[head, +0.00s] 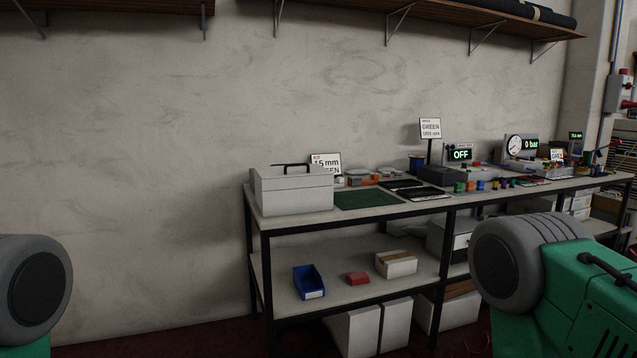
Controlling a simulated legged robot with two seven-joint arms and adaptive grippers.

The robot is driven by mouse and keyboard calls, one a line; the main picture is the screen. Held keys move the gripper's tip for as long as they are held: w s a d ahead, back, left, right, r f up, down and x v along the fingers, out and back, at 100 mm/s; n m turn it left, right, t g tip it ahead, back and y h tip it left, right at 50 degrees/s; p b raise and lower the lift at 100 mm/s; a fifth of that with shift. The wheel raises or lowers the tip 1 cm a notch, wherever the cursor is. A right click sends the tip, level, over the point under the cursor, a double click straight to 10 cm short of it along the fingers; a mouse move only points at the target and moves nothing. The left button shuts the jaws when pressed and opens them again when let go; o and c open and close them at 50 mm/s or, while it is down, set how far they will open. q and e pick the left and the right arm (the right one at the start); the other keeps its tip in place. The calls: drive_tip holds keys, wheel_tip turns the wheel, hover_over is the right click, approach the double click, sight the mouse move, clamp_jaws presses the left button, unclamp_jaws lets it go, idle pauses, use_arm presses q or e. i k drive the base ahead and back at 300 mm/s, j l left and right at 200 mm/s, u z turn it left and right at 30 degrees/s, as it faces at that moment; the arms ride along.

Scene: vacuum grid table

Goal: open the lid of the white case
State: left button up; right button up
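The white case (293,192) stands at the left end of the table top in the head view. Its lid (290,173) looks shut, with a dark handle (292,165) on top. Green and grey parts of my own arms show at the lower left and lower right edges. Neither of my grippers is in view, and nothing of mine touches the case.
The table (340,215) runs along the wall to the right. A green mat (367,200), small coloured parts and gauges lie right of the case. The lower shelf holds a blue bin (309,283), a red block (357,278) and a box (396,266). A wall shelf (470,22) hangs above.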

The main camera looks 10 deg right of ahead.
sight(289, 177)
drive_tip(key=i+l, duration=0.2)
drive_tip(key=i, duration=0.35)
drive_tip(key=i+l+u, duration=0.15)
drive_tip(key=i, duration=0.35)
drive_tip(key=i+l, duration=0.25)
drive_tip(key=i, duration=0.25)
drive_tip(key=u, duration=0.05)
